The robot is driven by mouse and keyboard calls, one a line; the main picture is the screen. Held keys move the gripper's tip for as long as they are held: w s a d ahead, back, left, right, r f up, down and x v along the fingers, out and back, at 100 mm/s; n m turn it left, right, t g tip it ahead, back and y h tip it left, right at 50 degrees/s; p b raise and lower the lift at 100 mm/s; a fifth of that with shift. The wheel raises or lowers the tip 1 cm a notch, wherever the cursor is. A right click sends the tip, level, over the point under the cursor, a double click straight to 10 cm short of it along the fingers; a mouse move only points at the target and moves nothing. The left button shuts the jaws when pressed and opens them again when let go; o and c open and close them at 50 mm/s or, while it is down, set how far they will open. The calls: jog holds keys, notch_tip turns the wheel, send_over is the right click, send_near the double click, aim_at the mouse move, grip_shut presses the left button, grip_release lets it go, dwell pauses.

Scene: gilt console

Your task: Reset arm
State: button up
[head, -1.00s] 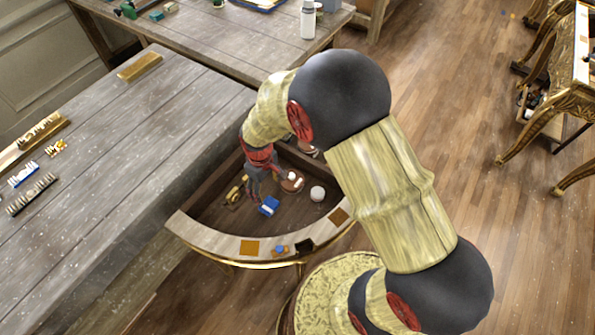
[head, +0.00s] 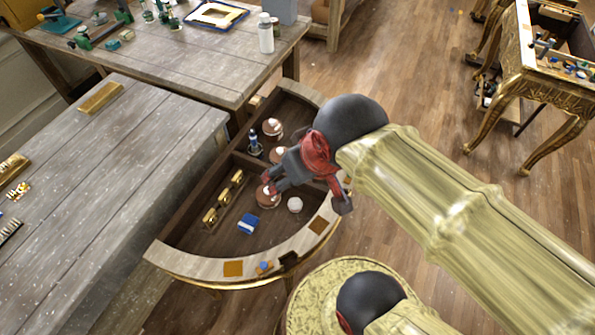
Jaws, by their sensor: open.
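My gripper (head: 306,200) is red and dark grey, at the end of my arm. It hangs over the right side of the curved gilt console (head: 193,263), with its two fingers spread apart and nothing seen between them. In the picture one finger overlaps a round brown item with a white top (head: 268,197); I cannot tell whether they touch. Part of the console is hidden behind my gripper and arm.
The console holds a blue block (head: 248,224), a white round piece (head: 294,204), brass pieces (head: 223,197) and a small bottle (head: 254,143). Wooden tables stand left (head: 120,170) and behind (head: 205,62). A gilt table (head: 508,75) stands far right. Floor between is open.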

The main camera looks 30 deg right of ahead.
jog(key=shift+s+d+r, duration=0.1)
jog(key=shift+s, duration=0.3)
notch_tip(320, 180, down, 2)
jog(key=shift+f+b, duration=0.15)
jog(key=shift+b, duration=1)
